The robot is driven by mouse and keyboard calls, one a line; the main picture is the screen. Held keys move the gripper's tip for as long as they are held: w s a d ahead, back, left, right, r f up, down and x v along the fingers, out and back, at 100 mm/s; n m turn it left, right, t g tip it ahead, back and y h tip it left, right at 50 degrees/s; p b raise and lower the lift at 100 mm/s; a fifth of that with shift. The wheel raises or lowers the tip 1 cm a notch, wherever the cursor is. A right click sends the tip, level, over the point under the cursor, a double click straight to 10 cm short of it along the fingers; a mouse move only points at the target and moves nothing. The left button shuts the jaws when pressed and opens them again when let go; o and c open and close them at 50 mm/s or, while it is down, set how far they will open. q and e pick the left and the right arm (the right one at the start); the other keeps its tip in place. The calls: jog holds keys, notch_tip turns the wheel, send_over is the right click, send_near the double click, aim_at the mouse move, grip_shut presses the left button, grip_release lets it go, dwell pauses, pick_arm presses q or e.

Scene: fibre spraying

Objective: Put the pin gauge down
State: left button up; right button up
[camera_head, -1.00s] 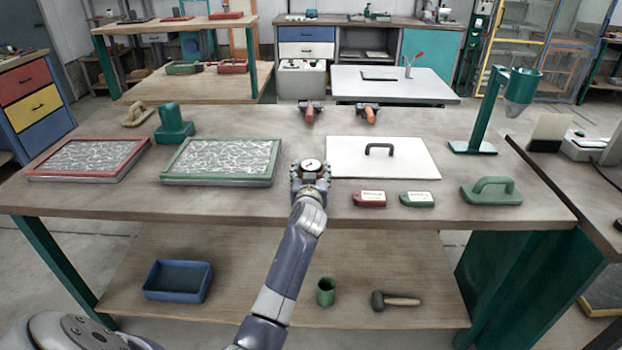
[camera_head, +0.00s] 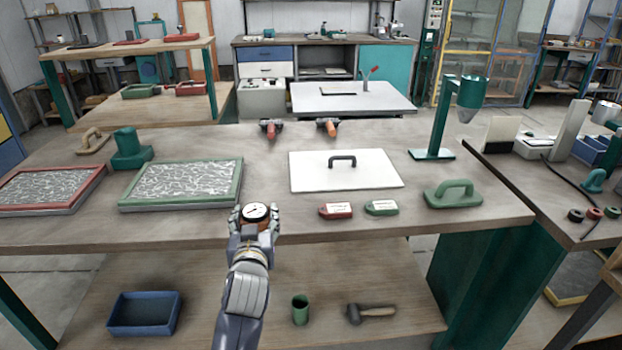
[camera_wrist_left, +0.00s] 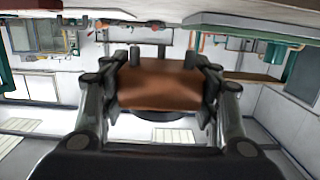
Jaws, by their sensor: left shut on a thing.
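The pin gauge (camera_head: 256,212) has a round white dial and an orange-brown body. My left gripper (camera_head: 256,220) is shut on it near the front edge of the workbench, just right of the green-framed tray's front corner. In the left wrist view, the gauge's brown body (camera_wrist_left: 160,86) sits between the two fingers of the left gripper (camera_wrist_left: 162,92). The dial faces up in the head view. I cannot tell whether the gauge touches the bench top. My right gripper is not in view.
On the workbench (camera_head: 285,225) are a green-framed tray (camera_head: 180,206), a red-framed tray (camera_head: 50,207), a white board with a handle (camera_head: 310,178), red (camera_head: 335,211) and green tags (camera_head: 381,208), and a green float (camera_head: 453,194). Bare bench lies between green tray and white board.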

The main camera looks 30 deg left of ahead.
pick_arm(q)
jog(key=s+d+m+t+h, duration=0.1)
jog(key=s+d+m+h, duration=0.3)
jog(key=d, duration=0.6)
jog(key=s+d+m+t+h, duration=0.2)
jog(key=s+d+h, duration=0.3)
jog(key=d, duration=0.5)
jog(key=w+a+n+g+y, duration=0.1)
jog(key=w+a+n+y, duration=0.1)
jog(key=a, duration=0.4)
jog(key=w+a+n+g+y, duration=0.1)
jog(key=w+a+n+y, duration=0.1)
jog(key=w+a+y, duration=0.2)
jog(key=w+a+n+y, duration=0.2)
jog(key=a+y, duration=0.1)
jog(key=a, duration=0.7)
jog(key=shift+w+g, duration=0.4)
jog(key=shift+w, duration=0.1)
